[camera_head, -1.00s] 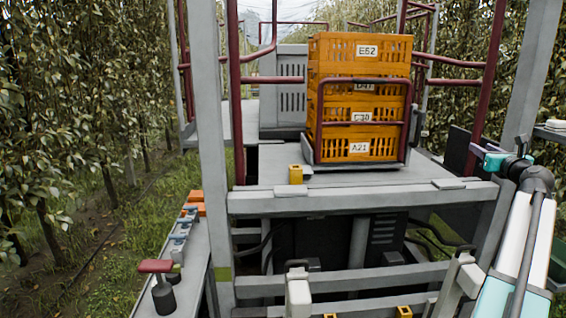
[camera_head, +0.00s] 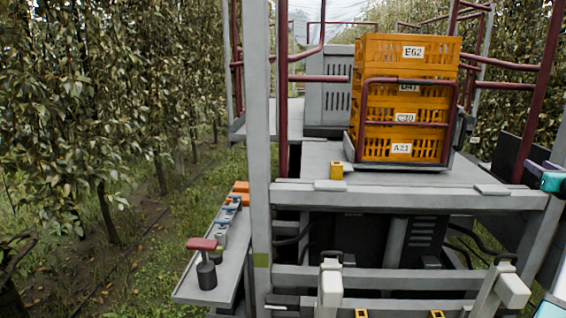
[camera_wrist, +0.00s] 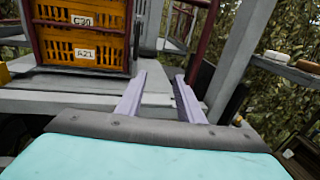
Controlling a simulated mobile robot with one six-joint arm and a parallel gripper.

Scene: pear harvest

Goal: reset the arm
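My gripper (camera_wrist: 159,77) shows in the wrist view with two pale purple fingers apart and nothing between them. It points toward the grey platform (camera_wrist: 65,103), with an orange crate stack (camera_wrist: 83,52) ahead on the left. In the head view only part of my gripper's teal and purple end shows at the right edge, beside the platform's right post. Most of my arm is outside that view. No finger contact with anything is visible.
Stacked orange crates (camera_head: 406,95) stand on the platform behind a dark red rail (camera_head: 363,125). A grey post (camera_head: 259,150) rises left of them. A side shelf (camera_head: 205,285) holds a red-topped tool (camera_head: 203,260). Grass and trees (camera_head: 90,120) lie left.

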